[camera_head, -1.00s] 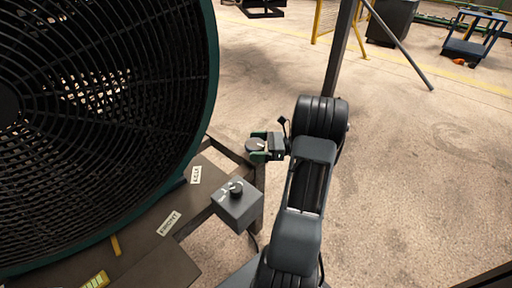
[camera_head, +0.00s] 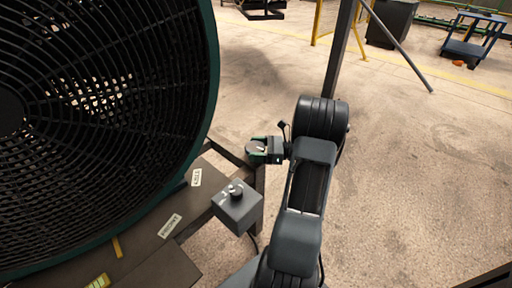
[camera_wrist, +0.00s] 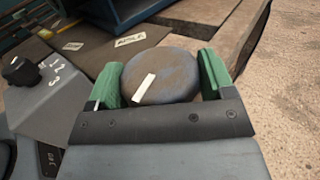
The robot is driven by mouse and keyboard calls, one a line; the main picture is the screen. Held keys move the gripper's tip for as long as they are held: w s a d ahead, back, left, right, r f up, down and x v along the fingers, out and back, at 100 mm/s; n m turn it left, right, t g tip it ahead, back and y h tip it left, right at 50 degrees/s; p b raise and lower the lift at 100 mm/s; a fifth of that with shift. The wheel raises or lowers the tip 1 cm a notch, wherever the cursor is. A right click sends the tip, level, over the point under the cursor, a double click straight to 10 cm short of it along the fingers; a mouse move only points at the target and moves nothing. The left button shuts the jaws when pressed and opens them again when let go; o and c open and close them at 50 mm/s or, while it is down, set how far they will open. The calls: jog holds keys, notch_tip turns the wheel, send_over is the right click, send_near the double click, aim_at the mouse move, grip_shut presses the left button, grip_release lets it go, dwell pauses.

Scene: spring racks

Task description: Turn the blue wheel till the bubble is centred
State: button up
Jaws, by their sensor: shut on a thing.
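The wheel (camera_wrist: 172,68) is a round, worn blue-grey and brown disc with a white mark on top. In the wrist view it sits between the two green fingers of my gripper (camera_wrist: 160,82), which is shut on its sides. In the head view the wheel (camera_head: 250,148) shows small at the corner of the dark frame, with my gripper (camera_head: 258,150) on it from the right. A yellow-green level vial (camera_head: 98,281) lies at the lower left, cut by the picture edge. Its bubble is too small to make out.
A big fan with a dark grille (camera_head: 90,110) fills the left. A grey box with a black knob (camera_head: 236,207) stands close to my arm, and also shows in the wrist view (camera_wrist: 50,100). A dark post (camera_head: 343,50) rises behind. The floor to the right is clear.

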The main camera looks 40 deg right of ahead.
jog(key=m+t+h+p, duration=0.2)
jog(key=shift+s+r+t+h+p, duration=0.1)
jog(key=shift+r+t+h+p, duration=0.2)
jog(key=shift+r+h+p, duration=0.1)
jog(key=shift+f+m+t+h+p, duration=0.35)
jog(key=shift+m+t+h, duration=0.45)
jog(key=shift+m+h, duration=0.45)
jog(key=o, duration=0.9)
jog(key=p+v, duration=0.1)
jog(key=v, duration=1.2)
jog(key=shift+s+d+p, duration=0.15)
jog(key=shift+s+p, duration=0.2)
